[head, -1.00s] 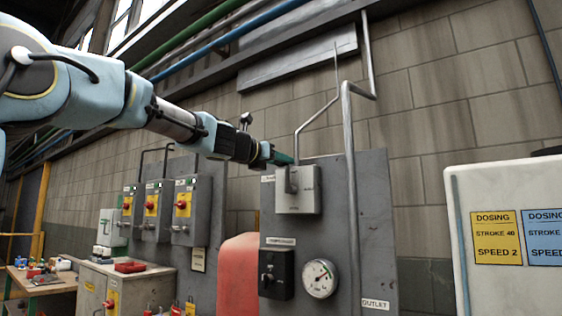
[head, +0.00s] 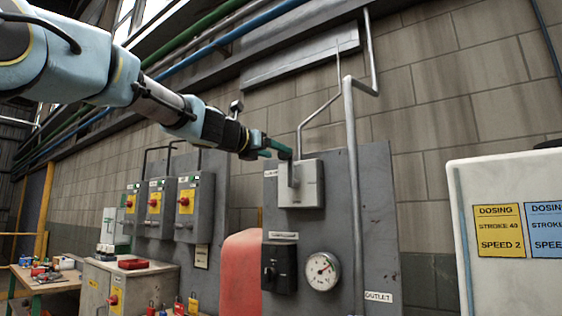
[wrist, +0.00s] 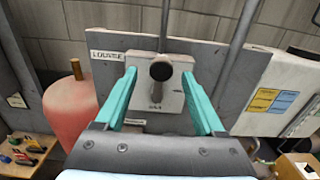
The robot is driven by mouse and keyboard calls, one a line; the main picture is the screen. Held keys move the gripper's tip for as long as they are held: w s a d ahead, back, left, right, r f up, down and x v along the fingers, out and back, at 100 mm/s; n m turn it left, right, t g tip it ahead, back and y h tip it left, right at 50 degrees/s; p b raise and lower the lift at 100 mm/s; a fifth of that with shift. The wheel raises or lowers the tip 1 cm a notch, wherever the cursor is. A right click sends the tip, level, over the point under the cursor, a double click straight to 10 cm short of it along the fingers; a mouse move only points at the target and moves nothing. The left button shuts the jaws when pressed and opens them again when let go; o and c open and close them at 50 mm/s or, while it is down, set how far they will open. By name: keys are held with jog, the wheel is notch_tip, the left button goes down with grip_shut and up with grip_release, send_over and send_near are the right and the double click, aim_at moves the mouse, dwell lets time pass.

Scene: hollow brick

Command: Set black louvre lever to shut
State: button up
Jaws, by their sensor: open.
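The louvre lever sits on a light grey box (head: 312,184) on the grey wall panel. A label reading LOUVRE (wrist: 107,56) is beside the box in the wrist view. The lever shows end-on there as a dark round end (wrist: 160,71) at the box's upper middle. In the head view its grey arm (head: 291,175) stands along the box's left part. My gripper (head: 280,150) is open at the top of the box, close to the lever. In the wrist view my gripper's green fingers (wrist: 160,98) are spread on either side of the lever, apart from it. Nothing is held.
A black switch (head: 279,267) and a round gauge (head: 322,271) are lower on the panel. A vertical pipe (head: 350,200) runs close right of the box. A red rounded tank (head: 240,270) is at lower left. Grey switch boxes (head: 190,205) are further left.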

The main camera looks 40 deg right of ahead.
jog(key=b+v, duration=0.2)
jog(key=v, duration=0.4)
jog(key=shift+a, duration=0.3)
jog(key=w+a+f+m+y, duration=0.35)
jog(key=a+f, duration=0.35)
jog(key=f, duration=0.4)
jog(key=w+a+f+m+t+y, duration=0.1)
jog(key=w+a+f+m+y, duration=0.4)
jog(key=f, duration=0.7)
jog(key=w+a+f+m+y, duration=0.1)
jog(key=w+a+f+y, duration=0.15)
jog(key=a+f, duration=0.7)
jog(key=s+a+f+m+g+y, duration=0.2)
jog(key=s+a+f+m, duration=0.4)
jog(key=a+f, duration=0.6)
jog(key=s+a+f+m+g+y, duration=0.2)
jog(key=s+a+f+m+y, duration=0.2)
jog(key=a+f, duration=0.9)
jog(key=s+m, duration=0.3)
jog(key=shift+s+f, duration=0.15)
jog(key=shift+s, duration=0.1)
